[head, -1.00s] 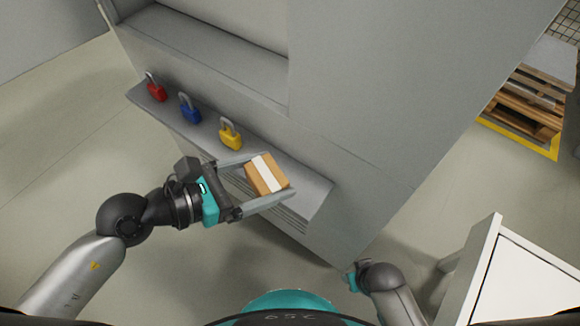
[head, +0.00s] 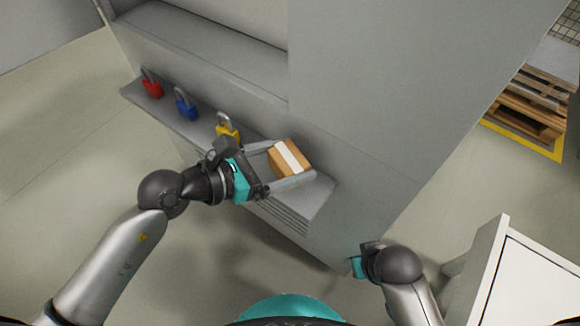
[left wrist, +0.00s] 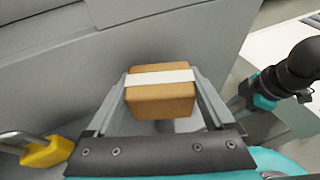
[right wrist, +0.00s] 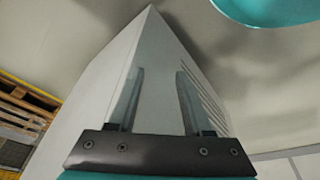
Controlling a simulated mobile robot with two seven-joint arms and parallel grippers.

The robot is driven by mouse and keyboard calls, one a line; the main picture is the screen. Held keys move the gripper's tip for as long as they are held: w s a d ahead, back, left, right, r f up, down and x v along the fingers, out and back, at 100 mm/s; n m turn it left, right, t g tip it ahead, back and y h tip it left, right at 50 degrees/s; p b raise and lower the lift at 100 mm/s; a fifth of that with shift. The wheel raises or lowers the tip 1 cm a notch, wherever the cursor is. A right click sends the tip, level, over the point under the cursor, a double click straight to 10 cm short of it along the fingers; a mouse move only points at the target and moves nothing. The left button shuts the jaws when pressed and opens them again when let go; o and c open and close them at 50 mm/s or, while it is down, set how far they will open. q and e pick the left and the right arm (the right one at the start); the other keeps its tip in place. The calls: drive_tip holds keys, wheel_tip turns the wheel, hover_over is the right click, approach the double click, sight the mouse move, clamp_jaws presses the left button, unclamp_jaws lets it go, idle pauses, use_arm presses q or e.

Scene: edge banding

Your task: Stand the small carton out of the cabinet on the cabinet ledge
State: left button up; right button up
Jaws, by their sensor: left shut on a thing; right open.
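The small carton (head: 290,158) is brown with a white band. It also shows in the left wrist view (left wrist: 160,97), between the two fingers. My left gripper (head: 291,165) is shut on it and holds it at the right end of the cabinet ledge (head: 318,195). Whether the carton touches the ledge I cannot tell. The grey cabinet (head: 360,110) rises behind the ledge. My right gripper (right wrist: 156,95) is open and empty, low beside the cabinet's corner; in the head view its fingers are mostly hidden.
A red padlock (head: 152,87), a blue padlock (head: 187,108) and a yellow padlock (head: 228,130) stand along the ledge to the left. A white cabinet or table (head: 530,280) is at the lower right. Wooden pallets (head: 528,105) lie at the far right.

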sight(290, 169)
use_arm(q)
wheel_tip(290, 169, down, 3)
drive_tip(key=shift+r+b, duration=0.2)
drive_tip(key=shift+b, duration=0.55)
drive_tip(key=shift+w+d+f, duration=0.1)
drive_tip(key=shift+w+f, duration=0.05)
use_arm(e)
drive_tip(key=shift+t, duration=0.4)
drive_tip(key=shift+w+r, duration=0.25)
drive_tip(key=shift+r, duration=0.95)
drive_tip(key=shift+w+r, duration=0.2)
drive_tip(key=shift+r, duration=0.95)
use_arm(q)
drive_tip(key=shift+f, duration=0.1)
drive_tip(key=o, duration=1.1)
use_arm(e)
drive_tip(key=shift+w+r, duration=0.1)
drive_tip(key=shift+r, duration=0.1)
